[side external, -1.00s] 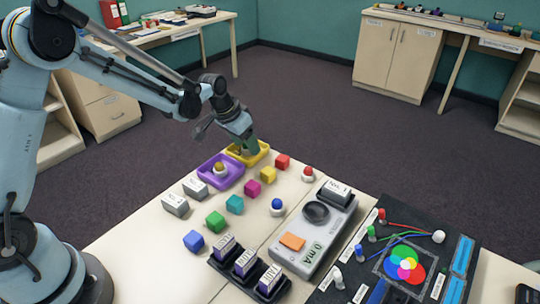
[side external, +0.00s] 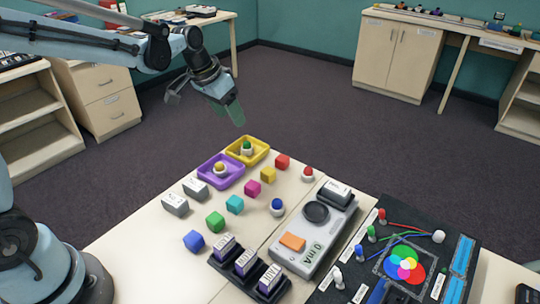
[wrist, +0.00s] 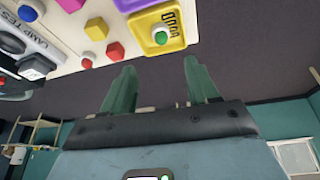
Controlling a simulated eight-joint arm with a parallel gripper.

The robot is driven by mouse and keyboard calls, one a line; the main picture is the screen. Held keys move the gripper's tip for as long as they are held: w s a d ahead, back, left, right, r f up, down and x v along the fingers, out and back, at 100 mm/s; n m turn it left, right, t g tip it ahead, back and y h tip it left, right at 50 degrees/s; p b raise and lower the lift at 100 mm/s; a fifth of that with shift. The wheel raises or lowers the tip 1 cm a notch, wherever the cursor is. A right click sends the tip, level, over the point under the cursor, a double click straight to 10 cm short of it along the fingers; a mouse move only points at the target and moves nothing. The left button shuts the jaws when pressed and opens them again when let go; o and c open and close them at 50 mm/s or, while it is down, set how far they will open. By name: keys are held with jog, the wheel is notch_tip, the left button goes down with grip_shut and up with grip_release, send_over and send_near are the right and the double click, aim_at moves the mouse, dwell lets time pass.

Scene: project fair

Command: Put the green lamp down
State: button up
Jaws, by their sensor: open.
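The green lamp (side external: 247,147), a green dome on a white base, stands upright in the yellow tray (side external: 262,142) at the far end of the table. In the wrist view the green lamp (wrist: 160,36) sits inside the yellow tray (wrist: 133,31), beside a dark printed mark. My gripper (side external: 236,112) is raised above and beyond the tray, apart from the lamp. In the wrist view its two green fingers (wrist: 157,80) are spread with nothing between them.
A purple tray (side external: 236,179) with a yellow lamp (side external: 219,168) adjoins the yellow tray. Coloured cubes, a red lamp (side external: 307,174), a blue lamp (side external: 277,206) and a grey meter box (side external: 301,263) stand nearer. The air around my gripper is clear.

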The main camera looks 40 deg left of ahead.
jog(key=s+d+t, duration=0.1)
jog(key=s, duration=0.7)
jog(key=s+d+r+n+t+y, duration=0.1)
jog(key=s+d+t, duration=0.1)
jog(key=s, duration=0.7)
jog(key=shift+s+r, duration=0.2)
jog(key=shift+r, duration=0.1)
